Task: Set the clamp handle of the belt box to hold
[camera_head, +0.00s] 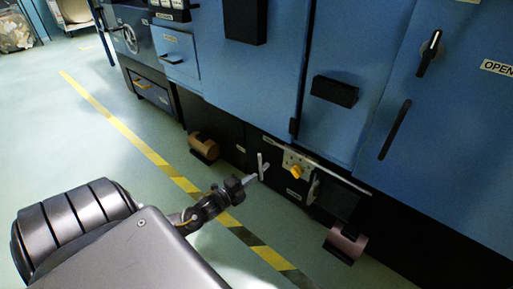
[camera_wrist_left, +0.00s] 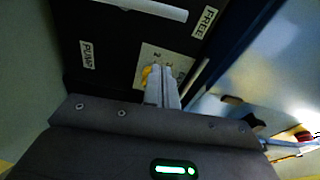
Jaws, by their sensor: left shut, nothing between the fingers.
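In the head view my left gripper (camera_head: 250,178) reaches in from the lower left, shut and empty, low in front of the machine's black lower panel. A pale grey handle (camera_head: 262,167) stands on that panel close to the fingertips. It looks like the clamp handle; contact is unclear. In the left wrist view a pale bar (camera_wrist_left: 155,9), apparently this handle, lies near a FREE label (camera_wrist_left: 205,22). The shut fingers (camera_wrist_left: 166,70) stand in front of a light plate (camera_wrist_left: 150,54) with numbers and a yellow knob (camera_wrist_left: 145,76), partly hiding both. No HOLD label is readable.
The yellow knob (camera_head: 295,172) and a grey lever (camera_head: 313,188) are right of the handle. Brown rolls (camera_head: 203,148) (camera_head: 346,243) stick out low on the machine. A yellow-black floor stripe (camera_head: 150,152) runs along open floor.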

